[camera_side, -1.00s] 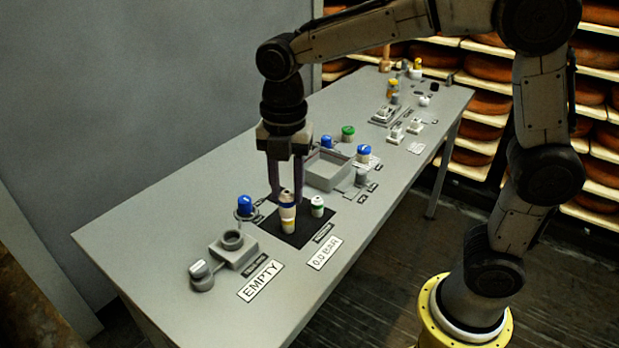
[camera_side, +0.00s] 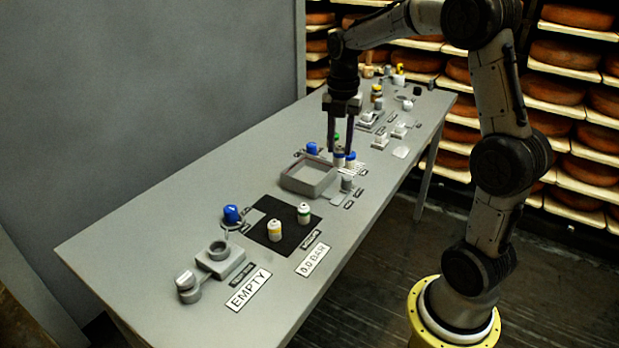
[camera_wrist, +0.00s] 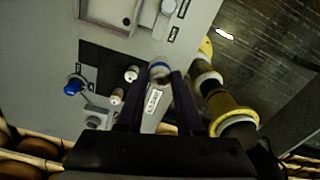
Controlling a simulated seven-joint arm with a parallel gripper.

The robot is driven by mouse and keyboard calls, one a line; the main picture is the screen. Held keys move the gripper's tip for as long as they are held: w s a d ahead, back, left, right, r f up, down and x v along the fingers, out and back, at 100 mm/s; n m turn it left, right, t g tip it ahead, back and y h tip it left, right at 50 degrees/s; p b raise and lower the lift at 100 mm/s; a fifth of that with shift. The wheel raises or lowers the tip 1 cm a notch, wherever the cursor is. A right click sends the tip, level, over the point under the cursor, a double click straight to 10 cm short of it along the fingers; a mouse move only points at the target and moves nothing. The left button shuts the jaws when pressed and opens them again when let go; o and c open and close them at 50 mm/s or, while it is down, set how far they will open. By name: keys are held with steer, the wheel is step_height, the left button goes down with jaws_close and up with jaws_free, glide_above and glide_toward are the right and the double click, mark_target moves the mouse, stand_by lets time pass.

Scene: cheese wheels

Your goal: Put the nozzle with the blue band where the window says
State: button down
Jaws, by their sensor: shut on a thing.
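My gripper (camera_side: 340,150) is shut on the nozzle with the blue band (camera_side: 338,160), a pale piece held upright beyond the grey tray (camera_side: 290,183) in the side view. In the wrist view the nozzle (camera_wrist: 159,71) shows between the fingertips. A nozzle with a yellow band (camera_side: 275,231) and one with a green band (camera_side: 304,212) stand on the black mat (camera_side: 272,211). One window reads "EMPTY" (camera_side: 249,290); another reads "0.0 BAR" (camera_side: 313,260).
A grey block with a round socket (camera_side: 219,252) and a round knob (camera_side: 187,285) are at the near end. A blue knob (camera_side: 232,214) stands beside the mat. Several small fixtures crowd the far end. The table's left side is clear.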

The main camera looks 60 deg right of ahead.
steer(key=w+d+f, duration=0.2)
steer(key=w+f, duration=0.1)
steer(key=w, duration=0.1)
steer(key=w+d+f, duration=0.2)
steer(key=w+f, duration=0.1)
steer(key=w, duration=0.1)
steer(key=w+d+f, duration=0.2)
steer(key=w+f, duration=0.2)
steer(key=shift+w, duration=0.15)
steer(key=shift+d+f, duration=0.1)
steer(key=shift+f, duration=1.35)
steer(key=shift+f, duration=0.1)
steer(key=c, duration=0.6)
jaws_free()
steer(key=shift+f, duration=0.1)
steer(key=shift+o, duration=0.2)
